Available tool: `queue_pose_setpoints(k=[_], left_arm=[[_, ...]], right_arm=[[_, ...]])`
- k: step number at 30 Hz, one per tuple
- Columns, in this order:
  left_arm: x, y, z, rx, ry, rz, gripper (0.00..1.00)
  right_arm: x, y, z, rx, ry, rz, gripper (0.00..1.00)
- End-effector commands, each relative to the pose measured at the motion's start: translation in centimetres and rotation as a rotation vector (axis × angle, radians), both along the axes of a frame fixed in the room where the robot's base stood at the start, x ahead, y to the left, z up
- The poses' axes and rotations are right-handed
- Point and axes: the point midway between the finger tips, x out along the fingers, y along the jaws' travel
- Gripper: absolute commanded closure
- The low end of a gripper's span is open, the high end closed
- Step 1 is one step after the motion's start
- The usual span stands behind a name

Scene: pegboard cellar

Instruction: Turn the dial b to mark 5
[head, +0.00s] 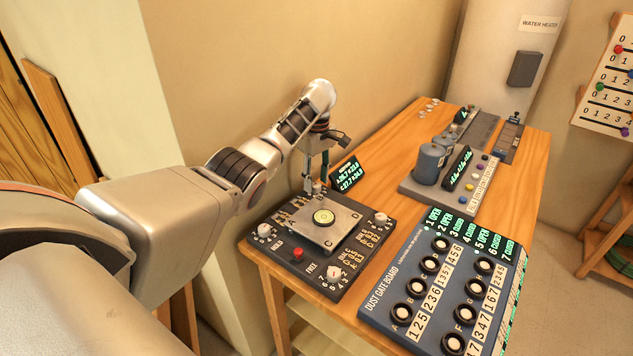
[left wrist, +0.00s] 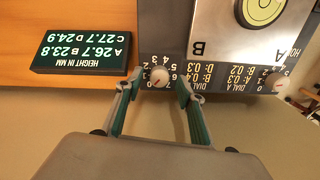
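A dark levelling board (head: 290,262) lies at the table's near left end, carrying a square metal plate (head: 312,230) with a round bubble level (head: 323,217). Dial b, a small white knob (left wrist: 160,77) by the plate corner lettered B, shows in the left wrist view; numbers ring it, but its setting is hard to read. My left gripper (head: 317,182) reaches down over the board's back corner and hides this dial in the head view. In the left wrist view its fingers (left wrist: 161,86) stand apart on either side of the knob, with gaps. My right gripper is out of view.
A height display (left wrist: 85,45) reads A 26.7, B 23.8, C 27.7, D 24.9. Other white dials (head: 334,272) and a red button (head: 297,254) sit on the board. A blue dust gate board (head: 375,307) stands close on the right; a blue cylinder device (head: 430,163) is behind.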

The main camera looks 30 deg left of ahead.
Motion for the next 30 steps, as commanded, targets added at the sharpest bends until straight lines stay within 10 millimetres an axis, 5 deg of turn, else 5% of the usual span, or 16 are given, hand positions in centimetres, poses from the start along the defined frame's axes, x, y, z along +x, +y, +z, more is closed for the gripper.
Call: queue_pose_setpoints(k=[13,18,30], left_arm=[[-0.01,0.06,-1.18,0.001,-0.001,0.0,0.62],[-0.01,0.05,-1.17,0.001,-0.001,0.0,1.0],[-0.02,0.07,-1.16,0.002,-0.001,-0.049,1.0]], right_arm=[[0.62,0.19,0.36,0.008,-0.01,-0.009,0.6],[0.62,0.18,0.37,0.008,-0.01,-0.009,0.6],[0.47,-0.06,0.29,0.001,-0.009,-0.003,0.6]])
